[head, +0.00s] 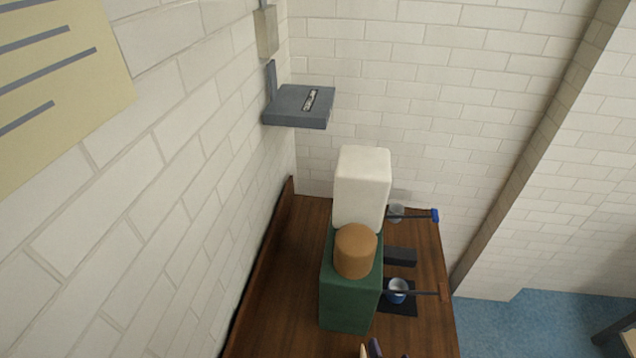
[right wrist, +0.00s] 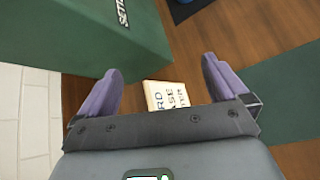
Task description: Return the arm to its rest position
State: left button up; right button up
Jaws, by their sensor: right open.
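In the right wrist view my right gripper (right wrist: 165,80) has its two purple fingers spread wide, with nothing held between them. A small cream block with dark lettering (right wrist: 167,96) shows beyond and between the fingers, over the brown wood table. A cream tip (head: 364,351) and a dark purplish piece (head: 375,347) show at the bottom edge of the head view; I cannot tell for sure what they belong to. My left gripper is not in view.
A green box (head: 347,305) stands on the wooden table (head: 280,285), with a brown cylinder (head: 355,252) on top and a white block (head: 361,188) behind. Two cups (head: 397,287) (head: 396,212) are at its right. A grey wall-mounted box (head: 298,106) hangs above. The table's left strip is clear.

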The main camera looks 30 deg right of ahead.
jog(key=w+a+r+m+g+y+p, duration=0.2)
jog(key=a+r+m+y, duration=0.2)
jog(key=a+r+m, duration=0.45)
jog(key=s+r+m+g+y, duration=0.1)
jog(key=s+r+m+g, duration=0.2)
jog(key=s+m, duration=0.4)
jog(key=m+g, duration=0.1)
jog(key=m, duration=0.5)
jog(key=shift+a+r, duration=0.35)
jog(key=shift+r, duration=0.05)
